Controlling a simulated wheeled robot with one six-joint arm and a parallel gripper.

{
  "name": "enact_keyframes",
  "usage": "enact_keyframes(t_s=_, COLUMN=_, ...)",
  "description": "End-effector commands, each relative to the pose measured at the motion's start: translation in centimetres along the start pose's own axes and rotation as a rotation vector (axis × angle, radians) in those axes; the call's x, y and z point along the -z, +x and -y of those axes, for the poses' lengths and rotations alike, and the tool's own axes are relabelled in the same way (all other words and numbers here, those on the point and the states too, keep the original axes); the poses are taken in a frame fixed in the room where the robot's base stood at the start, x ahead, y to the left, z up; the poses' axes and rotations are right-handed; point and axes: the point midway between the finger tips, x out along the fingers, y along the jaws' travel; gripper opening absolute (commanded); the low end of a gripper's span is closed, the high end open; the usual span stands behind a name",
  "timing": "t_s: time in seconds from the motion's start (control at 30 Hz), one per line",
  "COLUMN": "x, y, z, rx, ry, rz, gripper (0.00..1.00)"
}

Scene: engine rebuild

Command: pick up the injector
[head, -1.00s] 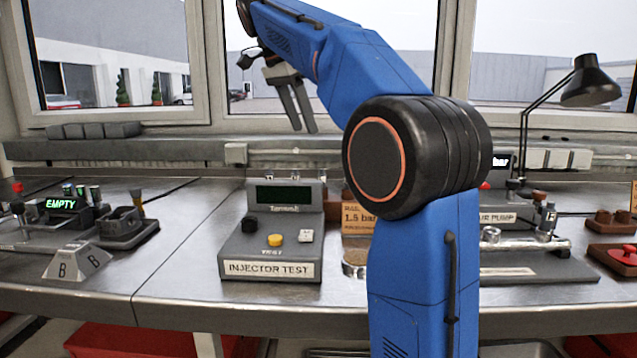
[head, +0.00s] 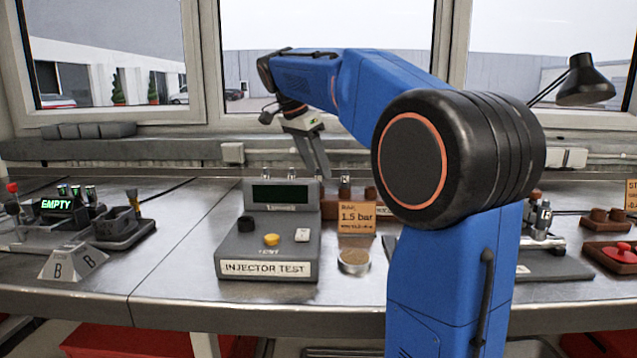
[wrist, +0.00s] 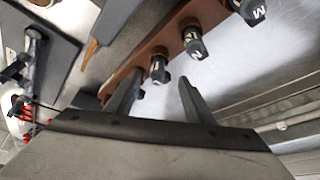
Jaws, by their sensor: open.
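Several small dark injectors with silver bodies and lettered caps stand in a row in a brown rack (wrist: 124,68). In the wrist view one injector (wrist: 159,73) lies ahead of the space between my fingers, and another (wrist: 253,12) with a cap that seems to read M is farther up. In the head view an injector (head: 345,186) shows behind the injector test box. My gripper (head: 322,174) is open and empty, fingers pointing down above the rack; it also shows in the wrist view (wrist: 159,80). I cannot tell which injector is meant.
The injector test box (head: 268,250) stands in front of the rack. A 1.5 bar card (head: 357,217) and a round dish (head: 353,261) are beside it. A stand with an EMPTY display (head: 57,204) is at left. My arm hides part of the right bench.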

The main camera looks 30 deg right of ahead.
Motion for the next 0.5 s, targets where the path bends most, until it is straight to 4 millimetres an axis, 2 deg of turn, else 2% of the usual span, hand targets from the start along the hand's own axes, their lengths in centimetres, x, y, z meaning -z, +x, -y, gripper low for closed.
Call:
enact_keyframes(t_s=0.13, x=0.0, y=1.3, z=0.0, rx=0.0, ry=0.0, rz=0.0, gripper=0.48)
enact_keyframes(t_s=0.4, x=0.0, y=1.6, z=0.1, rx=0.001, ry=0.0, rz=0.0, gripper=0.48)
enact_keyframes(t_s=0.47, x=0.0, y=1.6, z=0.1, rx=0.001, ry=0.0, rz=0.0, gripper=0.36)
enact_keyframes(t_s=0.5, x=0.0, y=1.6, z=0.0, rx=0.001, ry=0.0, rz=0.0, gripper=0.27)
